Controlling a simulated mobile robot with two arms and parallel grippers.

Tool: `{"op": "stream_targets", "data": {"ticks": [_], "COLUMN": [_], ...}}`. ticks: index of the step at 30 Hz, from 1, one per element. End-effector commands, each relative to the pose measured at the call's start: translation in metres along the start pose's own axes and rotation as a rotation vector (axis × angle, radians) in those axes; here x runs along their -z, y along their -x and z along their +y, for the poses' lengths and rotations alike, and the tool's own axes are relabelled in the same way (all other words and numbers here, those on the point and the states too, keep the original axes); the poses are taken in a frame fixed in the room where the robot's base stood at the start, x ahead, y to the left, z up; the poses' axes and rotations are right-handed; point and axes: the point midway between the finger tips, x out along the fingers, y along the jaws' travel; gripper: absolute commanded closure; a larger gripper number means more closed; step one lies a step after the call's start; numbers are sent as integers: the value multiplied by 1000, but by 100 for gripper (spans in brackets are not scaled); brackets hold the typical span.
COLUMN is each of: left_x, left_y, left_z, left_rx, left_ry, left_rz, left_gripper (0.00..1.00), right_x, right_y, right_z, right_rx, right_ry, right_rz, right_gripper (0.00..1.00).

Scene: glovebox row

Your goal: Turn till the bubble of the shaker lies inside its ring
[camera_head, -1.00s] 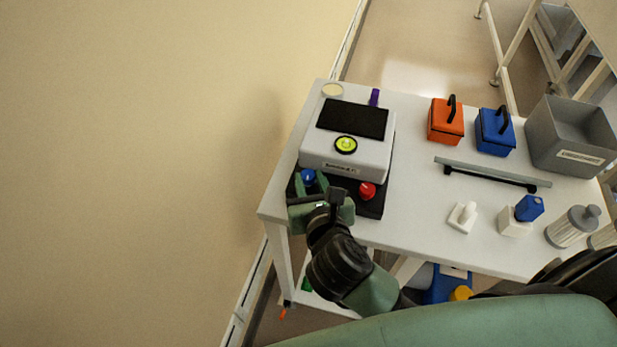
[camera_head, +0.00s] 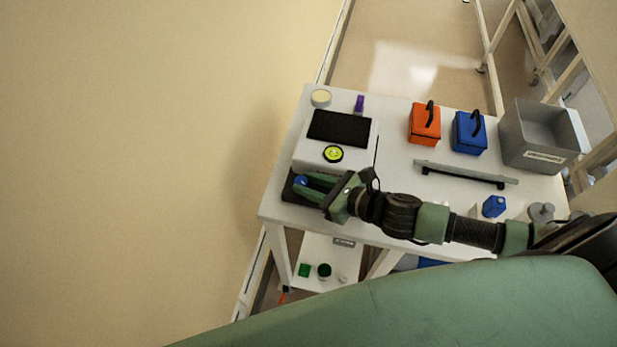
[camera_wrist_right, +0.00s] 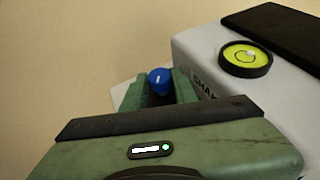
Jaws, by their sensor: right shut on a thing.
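The shaker (camera_head: 309,153) is a white box with a dark top plate on a black base at the table's left end. Its round yellow-green bubble level (camera_head: 333,154) also shows in the right wrist view (camera_wrist_right: 246,58). There the pale bubble (camera_wrist_right: 250,53) seems to lie at the upper right edge of the black ring, not centred. A blue knob (camera_wrist_right: 159,82) with a white mark sits at the base's front left corner. My right gripper (camera_head: 304,183) is shut on the blue knob, one green finger on each side. The red knob is hidden behind my right gripper. My left gripper is not in view.
On the white table (camera_head: 395,160) stand an orange case (camera_head: 425,126), a blue case (camera_head: 468,136), a grey bin (camera_head: 535,140) and a grey bar (camera_head: 465,173). A purple item (camera_head: 360,104) and a round pale lid (camera_head: 321,97) lie behind the shaker. A wall is at left.

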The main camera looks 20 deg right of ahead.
Motion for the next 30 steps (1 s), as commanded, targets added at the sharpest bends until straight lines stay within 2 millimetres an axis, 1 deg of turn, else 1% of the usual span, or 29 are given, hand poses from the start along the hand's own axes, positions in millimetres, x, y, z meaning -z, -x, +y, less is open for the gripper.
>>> {"op": "stream_targets", "data": {"ticks": [1, 3, 18, 19, 20, 21, 30], "left_x": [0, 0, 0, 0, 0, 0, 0], "left_y": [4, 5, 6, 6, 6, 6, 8], "left_z": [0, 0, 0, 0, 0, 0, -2], "left_rx": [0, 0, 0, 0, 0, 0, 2], "left_ry": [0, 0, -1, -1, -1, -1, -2], "left_rz": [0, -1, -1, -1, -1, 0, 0], "left_gripper": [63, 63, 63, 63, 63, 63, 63], "right_x": [-2, -2, 0, 0, 0, 0, -2], "right_y": [0, 0, -1, -1, -1, -1, 0], "right_z": [-2, -2, 0, 0, 0, 0, -1], "right_rx": [-9, -21, -36, -36, -36, -36, -32], "right_ry": [7, 12, 16, 16, 16, 16, 16], "right_rz": [0, -1, -1, -1, -1, -1, -1], "right_gripper": [100, 100, 100, 64, 55, 50, 50]}}
